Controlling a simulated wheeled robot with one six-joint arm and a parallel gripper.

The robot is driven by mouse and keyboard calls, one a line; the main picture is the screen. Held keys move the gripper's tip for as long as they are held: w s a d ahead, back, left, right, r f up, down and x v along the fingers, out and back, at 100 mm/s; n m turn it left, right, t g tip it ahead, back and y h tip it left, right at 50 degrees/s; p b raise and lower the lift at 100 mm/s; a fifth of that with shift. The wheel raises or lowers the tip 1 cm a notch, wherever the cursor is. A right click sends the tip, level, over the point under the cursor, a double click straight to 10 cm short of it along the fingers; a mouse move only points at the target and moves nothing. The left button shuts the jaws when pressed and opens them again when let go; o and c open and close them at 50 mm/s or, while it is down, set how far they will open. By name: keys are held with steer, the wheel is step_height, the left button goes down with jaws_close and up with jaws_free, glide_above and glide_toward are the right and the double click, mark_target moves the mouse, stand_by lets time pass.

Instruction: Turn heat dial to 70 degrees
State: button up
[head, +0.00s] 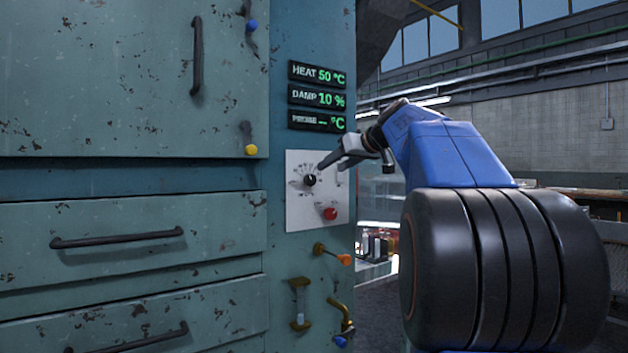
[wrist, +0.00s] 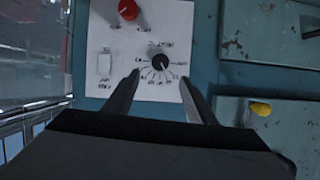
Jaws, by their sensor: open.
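The heat dial (head: 309,180) is a small black knob on a white control panel (head: 300,215), with scale marks around it. The heat display (head: 318,74) reads 50 °C in green. In the wrist view the dial (wrist: 163,61) shows a little beyond and between my two fingertips. My gripper (head: 322,165) is open and empty, close in front of the panel at the dial's upper right. It also shows in the wrist view (wrist: 160,80), with a finger on each side of the dial. I cannot tell whether either finger touches the knob.
A red knob (head: 330,213) sits on the same panel, with a pale switch (wrist: 105,62) beside it in the wrist view. Below the panel are an orange-tipped lever (head: 343,259) and brass valve fittings (head: 347,318). Drawer handles (head: 118,239) stick out at left.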

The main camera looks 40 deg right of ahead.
mark_target(312, 180)
steer(key=x, duration=1.1)
steer(key=shift+w+f, duration=0.15)
steer(key=shift+w, duration=0.1)
steer(key=c, duration=1)
